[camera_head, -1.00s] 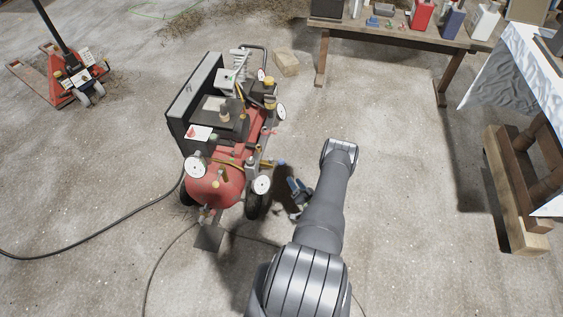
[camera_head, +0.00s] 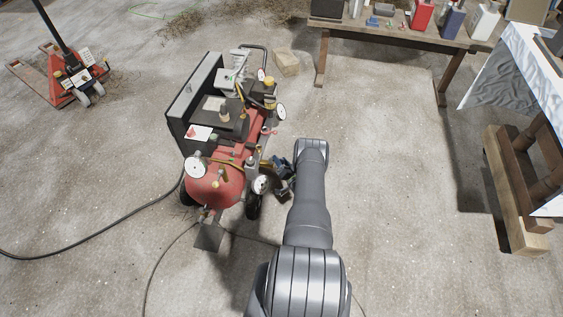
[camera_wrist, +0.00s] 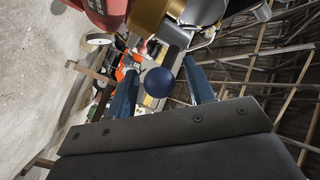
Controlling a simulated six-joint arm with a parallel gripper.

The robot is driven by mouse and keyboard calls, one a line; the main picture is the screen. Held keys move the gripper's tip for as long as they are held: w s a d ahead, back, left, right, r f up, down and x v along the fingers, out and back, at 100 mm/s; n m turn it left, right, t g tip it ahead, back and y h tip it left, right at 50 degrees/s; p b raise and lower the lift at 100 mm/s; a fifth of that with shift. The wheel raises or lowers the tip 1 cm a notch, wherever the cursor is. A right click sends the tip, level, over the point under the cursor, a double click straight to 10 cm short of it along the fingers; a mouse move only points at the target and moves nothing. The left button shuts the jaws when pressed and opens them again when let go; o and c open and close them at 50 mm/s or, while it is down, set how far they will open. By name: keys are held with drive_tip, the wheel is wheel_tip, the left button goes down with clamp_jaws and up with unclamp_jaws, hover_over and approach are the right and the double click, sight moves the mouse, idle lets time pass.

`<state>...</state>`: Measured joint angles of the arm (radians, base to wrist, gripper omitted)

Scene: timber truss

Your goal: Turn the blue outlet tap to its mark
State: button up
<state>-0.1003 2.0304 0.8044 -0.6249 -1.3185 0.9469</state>
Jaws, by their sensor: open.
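The blue outlet tap shows in the wrist view as a round dark blue knob (camera_wrist: 159,82). It sits between the two blue fingers of my open gripper (camera_wrist: 160,70), with a visible gap on each side. In the head view my gripper (camera_head: 279,164) is at the right side of the red compressor (camera_head: 215,186), next to the gauges. There the tap is hidden or merged with the fingers. I cannot make out the tap's mark in either view.
White-faced gauges (camera_head: 195,167) and brass fittings crowd the compressor close to my gripper. A dark hose (camera_head: 120,240) runs over the floor at left. A workbench (camera_head: 400,33) stands at the back and a red pallet jack (camera_head: 75,80) at far left.

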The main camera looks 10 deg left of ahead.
drive_tip(key=shift+c, duration=0.4)
drive_tip(key=c, duration=0.8)
drive_tip(key=shift+w+n+g+y, duration=0.3)
drive_tip(key=shift+n+g+y, duration=0.5)
drive_tip(key=shift+g+y, duration=0.1)
drive_tip(key=shift+c, duration=0.2)
drive_tip(key=o, duration=0.9)
drive_tip(key=shift+d, duration=0.1)
drive_tip(key=v, duration=1.7)
drive_tip(key=shift+s, duration=0.2)
